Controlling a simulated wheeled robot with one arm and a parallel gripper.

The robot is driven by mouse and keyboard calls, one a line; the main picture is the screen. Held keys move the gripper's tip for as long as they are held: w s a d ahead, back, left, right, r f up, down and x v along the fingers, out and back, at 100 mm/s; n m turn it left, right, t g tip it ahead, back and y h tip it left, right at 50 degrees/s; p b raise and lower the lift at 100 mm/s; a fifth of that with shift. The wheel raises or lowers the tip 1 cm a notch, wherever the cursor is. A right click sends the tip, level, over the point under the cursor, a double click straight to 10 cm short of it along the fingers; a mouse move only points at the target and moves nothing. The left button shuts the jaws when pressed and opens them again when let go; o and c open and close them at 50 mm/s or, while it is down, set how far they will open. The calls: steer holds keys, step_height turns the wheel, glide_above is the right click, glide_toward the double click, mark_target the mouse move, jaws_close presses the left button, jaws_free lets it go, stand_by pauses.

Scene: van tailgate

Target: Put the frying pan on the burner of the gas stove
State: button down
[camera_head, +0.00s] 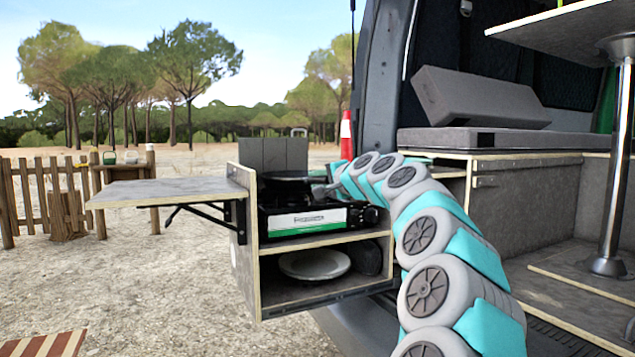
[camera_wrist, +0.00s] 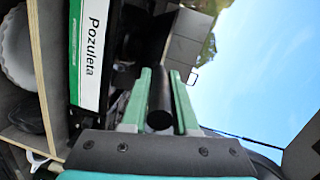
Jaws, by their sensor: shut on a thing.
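The dark frying pan (camera_head: 285,178) shows in the head view at the top of the gas stove (camera_head: 306,221). I cannot tell whether it rests on the burner or hangs just above it; the burner is hidden. The stove's white and green front, marked "Pozuleta", also shows in the wrist view (camera_wrist: 90,48). My gripper (camera_wrist: 160,100) is shut on the pan's black handle (camera_wrist: 160,104), which sits between its two pale green fingers. In the head view my gripper reaches the pan from the right, and its fingers are hard to make out.
The stove stands on the upper shelf of a wooden pull-out unit (camera_head: 246,240). A pale plate (camera_head: 314,264) and a dark round thing (camera_head: 366,257) lie on the shelf below. A folding side table (camera_head: 165,192) at the left is bare. The van bench (camera_head: 490,139) is at the right.

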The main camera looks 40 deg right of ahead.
steer(key=c, duration=0.7)
jaws_free()
steer(key=shift+f, duration=0.1)
steer(key=shift+s+r, duration=0.2)
steer(key=shift+s, duration=0.35)
steer(key=s, duration=0.3)
steer(key=s+a+r, duration=0.1)
steer(key=s, duration=0.6)
steer(key=shift+s+a+r, duration=0.15)
steer(key=shift+s+a, duration=0.15)
steer(key=shift+s, duration=0.05)
steer(key=shift+a, duration=0.1)
